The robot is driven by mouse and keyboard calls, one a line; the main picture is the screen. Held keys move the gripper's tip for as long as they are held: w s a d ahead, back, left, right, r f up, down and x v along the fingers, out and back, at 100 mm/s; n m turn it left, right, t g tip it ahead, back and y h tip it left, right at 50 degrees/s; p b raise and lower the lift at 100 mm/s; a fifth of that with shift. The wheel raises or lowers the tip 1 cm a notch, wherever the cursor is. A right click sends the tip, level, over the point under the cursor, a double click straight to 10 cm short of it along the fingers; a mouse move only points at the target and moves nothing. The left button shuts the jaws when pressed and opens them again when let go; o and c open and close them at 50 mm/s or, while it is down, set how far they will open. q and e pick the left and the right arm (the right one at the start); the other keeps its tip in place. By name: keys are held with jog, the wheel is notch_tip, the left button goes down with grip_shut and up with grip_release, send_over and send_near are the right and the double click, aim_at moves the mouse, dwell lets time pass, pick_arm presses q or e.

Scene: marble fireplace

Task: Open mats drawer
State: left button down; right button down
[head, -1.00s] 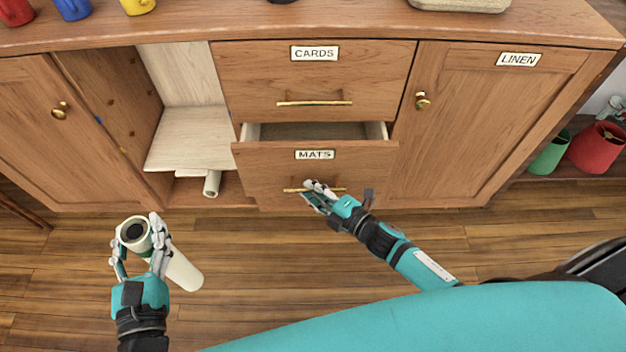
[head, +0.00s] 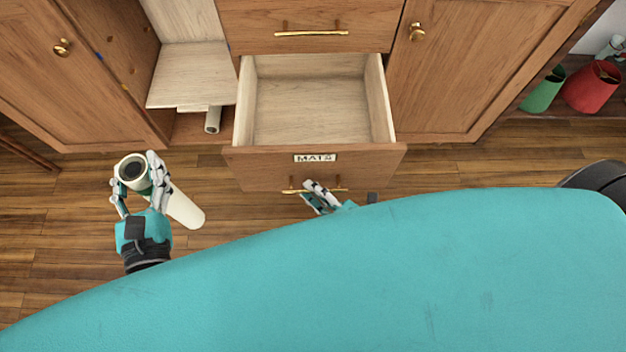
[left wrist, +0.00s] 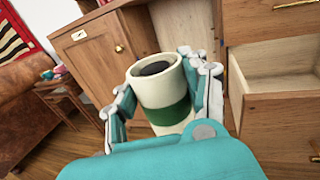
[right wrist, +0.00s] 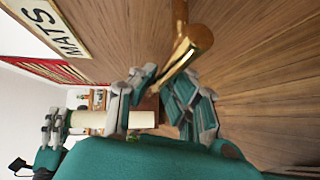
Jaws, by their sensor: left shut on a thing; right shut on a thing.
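The mats drawer (head: 225,158) stands pulled well out in the head view, and its pale inside looks empty. Its MATS label (head: 315,158) is on the front, above a brass bar handle (head: 292,191). My right gripper (head: 312,194) is shut on that handle; the brass bar also shows between its fingers in the right wrist view (right wrist: 186,50). My left gripper (head: 142,172) is shut on a cream cylinder with a green band (head: 184,211), held in front of the open compartment at the left. The cylinder's dark end shows in the left wrist view (left wrist: 155,68).
A cupboard door with a round knob (head: 450,70) is shut at the right. The left door (head: 70,90) stands beside an open compartment with a shelf (head: 190,90) and a small pale roll (head: 213,120). Green (head: 543,93) and red (head: 592,87) containers sit far right.

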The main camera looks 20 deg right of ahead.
jog(key=shift+r, duration=0.2)
jog(key=c, duration=1.4)
grip_release()
jog(key=shift+f, duration=0.1)
jog(key=v, duration=1.2)
